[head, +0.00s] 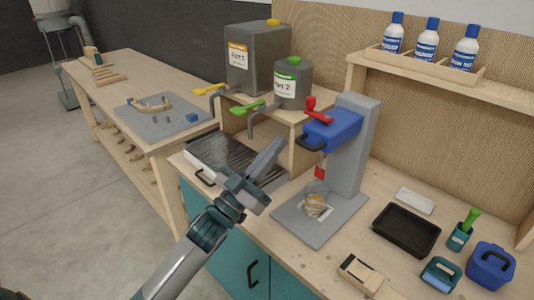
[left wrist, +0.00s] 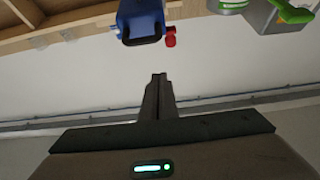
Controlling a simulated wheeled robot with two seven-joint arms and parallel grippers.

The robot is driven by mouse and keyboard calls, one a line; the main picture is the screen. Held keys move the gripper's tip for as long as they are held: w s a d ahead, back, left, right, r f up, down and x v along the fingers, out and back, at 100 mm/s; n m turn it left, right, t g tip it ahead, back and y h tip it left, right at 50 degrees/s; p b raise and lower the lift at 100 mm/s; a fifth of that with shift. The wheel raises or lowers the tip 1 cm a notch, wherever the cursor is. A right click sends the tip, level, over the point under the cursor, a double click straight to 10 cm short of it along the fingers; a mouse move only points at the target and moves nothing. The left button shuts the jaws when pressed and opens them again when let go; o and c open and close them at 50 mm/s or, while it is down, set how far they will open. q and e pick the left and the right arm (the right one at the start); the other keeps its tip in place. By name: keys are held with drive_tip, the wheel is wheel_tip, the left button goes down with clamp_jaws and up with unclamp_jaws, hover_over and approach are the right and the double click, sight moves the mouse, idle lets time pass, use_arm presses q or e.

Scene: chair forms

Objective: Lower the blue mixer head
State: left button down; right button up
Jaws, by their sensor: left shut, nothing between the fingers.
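The blue mixer head (head: 338,130) sits high on a grey column (head: 352,165), above the grey base plate (head: 300,222). It has a dark handle at its front and a red lever (head: 318,114) on top. My right gripper is out of view.
Grey containers (head: 258,58) with yellow and green taps stand on a wooden riser at the back left. A black-topped tray (head: 225,160) lies beside my left arm. A black tray (head: 406,230) and blue tools are at the right. Bottles (head: 426,45) stand on a shelf.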

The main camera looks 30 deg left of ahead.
use_arm(q)
drive_tip(key=shift+w+d+f+p, duration=0.2)
drive_tip(key=shift+w+d+p, duration=0.1)
drive_tip(key=shift+w+p, duration=0.45)
drive_tip(key=shift+w+d+f+p, duration=0.3)
drive_tip(key=shift+w+p, duration=0.1)
drive_tip(key=shift+w, duration=0.5)
drive_tip(key=shift+w+d+f+p, duration=0.15)
drive_tip(key=shift+w+d+p, duration=0.15)
drive_tip(key=shift+w+p, duration=0.45)
wheel_tip(320, 180, down, 14)
drive_tip(key=b, duration=1)
drive_tip(key=shift+r, duration=0.15)
